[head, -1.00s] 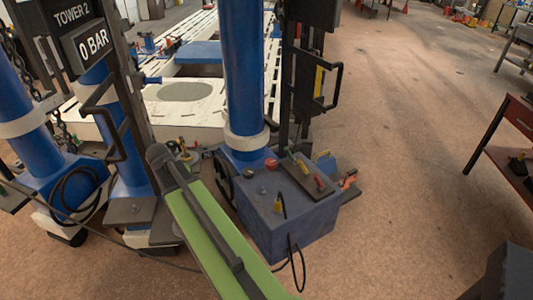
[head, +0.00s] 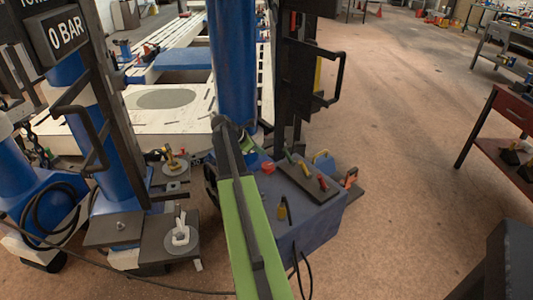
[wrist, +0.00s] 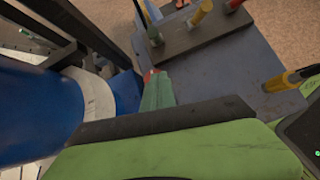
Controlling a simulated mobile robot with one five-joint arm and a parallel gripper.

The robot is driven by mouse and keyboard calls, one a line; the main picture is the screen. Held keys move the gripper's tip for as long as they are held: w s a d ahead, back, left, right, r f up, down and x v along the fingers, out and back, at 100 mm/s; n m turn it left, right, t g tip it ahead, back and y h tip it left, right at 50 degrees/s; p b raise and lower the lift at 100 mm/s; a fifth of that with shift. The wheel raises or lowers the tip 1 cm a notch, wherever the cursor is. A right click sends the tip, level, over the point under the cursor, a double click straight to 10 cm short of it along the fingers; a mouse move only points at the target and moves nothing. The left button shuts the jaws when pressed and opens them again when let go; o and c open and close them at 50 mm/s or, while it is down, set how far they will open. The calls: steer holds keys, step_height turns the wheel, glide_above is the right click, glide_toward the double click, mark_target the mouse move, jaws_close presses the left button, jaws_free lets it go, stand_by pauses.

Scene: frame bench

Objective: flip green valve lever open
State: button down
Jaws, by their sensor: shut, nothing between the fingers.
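The green valve lever (head: 289,156) stands at the left end of a dark plate on top of a blue-grey box, beside a yellow lever (head: 302,166) and a red lever (head: 322,183). In the wrist view the green lever (wrist: 149,24) shows at the top, partly cut off by the frame edge. My gripper (head: 248,146) is shut and empty, left of the green lever and apart from it. Its green fingers (wrist: 157,88) show in the wrist view, below the lever, with a red knob mostly hidden behind their tips.
A thick blue column (head: 233,75) stands close to my gripper on the left. A red knob (head: 268,168) and a yellow-handled part (head: 282,209) are on the box (head: 315,222). A black frame with a handle (head: 328,90) rises behind. Open floor (head: 410,130) lies to the right.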

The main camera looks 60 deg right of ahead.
mark_target(288, 156)
steer(key=s+d+f+b, duration=0.3)
steer(key=s+d+f, duration=0.1)
steer(key=d, duration=0.4)
steer(key=shift+f, duration=0.25)
steer(key=shift+w+r, duration=0.1)
steer(key=shift+w, duration=0.05)
